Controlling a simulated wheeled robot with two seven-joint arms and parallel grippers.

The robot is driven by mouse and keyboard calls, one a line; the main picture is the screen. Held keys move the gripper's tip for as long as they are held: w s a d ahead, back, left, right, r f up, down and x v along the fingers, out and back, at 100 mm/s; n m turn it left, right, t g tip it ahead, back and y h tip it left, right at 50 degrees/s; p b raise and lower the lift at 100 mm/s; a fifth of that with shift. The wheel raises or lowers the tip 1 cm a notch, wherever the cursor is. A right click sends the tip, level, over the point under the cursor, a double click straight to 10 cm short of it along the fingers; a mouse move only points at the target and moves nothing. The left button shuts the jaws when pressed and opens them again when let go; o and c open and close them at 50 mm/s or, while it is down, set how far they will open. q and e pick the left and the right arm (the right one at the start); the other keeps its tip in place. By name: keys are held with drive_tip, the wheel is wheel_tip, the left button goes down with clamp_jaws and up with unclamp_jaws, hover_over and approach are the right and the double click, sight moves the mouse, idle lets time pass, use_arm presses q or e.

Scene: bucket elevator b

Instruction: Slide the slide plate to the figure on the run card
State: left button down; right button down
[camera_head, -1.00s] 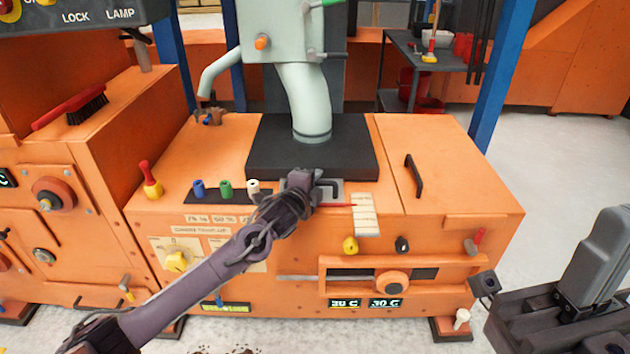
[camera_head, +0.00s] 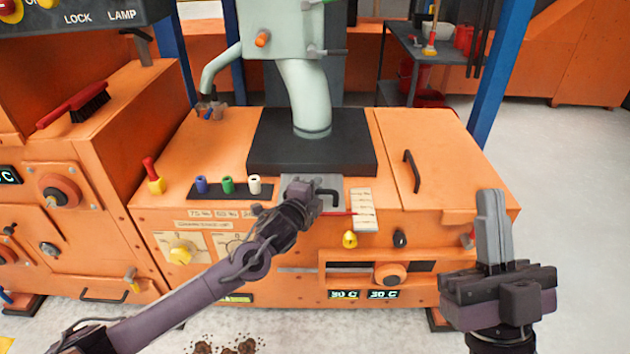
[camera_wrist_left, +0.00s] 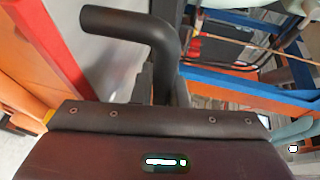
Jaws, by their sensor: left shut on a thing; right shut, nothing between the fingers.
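The grey slide plate (camera_head: 308,180) juts out from under the front of the black block (camera_head: 275,158) on the orange machine. It has a black bent handle (camera_head: 333,194), which also looms large in the left wrist view (camera_wrist_left: 130,22). My left gripper (camera_head: 316,195) is shut on the handle; its fingers partly hide the plate. A red pointer (camera_head: 341,213) reaches from the plate to a pale scale (camera_head: 364,208), at about its middle; the marks are too small to read. I cannot pick out the run card for certain. My right gripper (camera_head: 491,198) is shut and empty, front right.
Blue, green and white pegs (camera_head: 228,185) stand left of the plate. A red-and-yellow lever (camera_head: 154,176) is further left. Yellow and black knobs (camera_head: 400,239) sit below the scale. A black lid handle (camera_head: 412,171) rises on the right.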

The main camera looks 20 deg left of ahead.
use_arm(q)
drive_tip(key=c, duration=1.4)
unclamp_jaws()
drive_tip(key=shift+c, duration=0.2)
drive_tip(key=shift+s, duration=0.1)
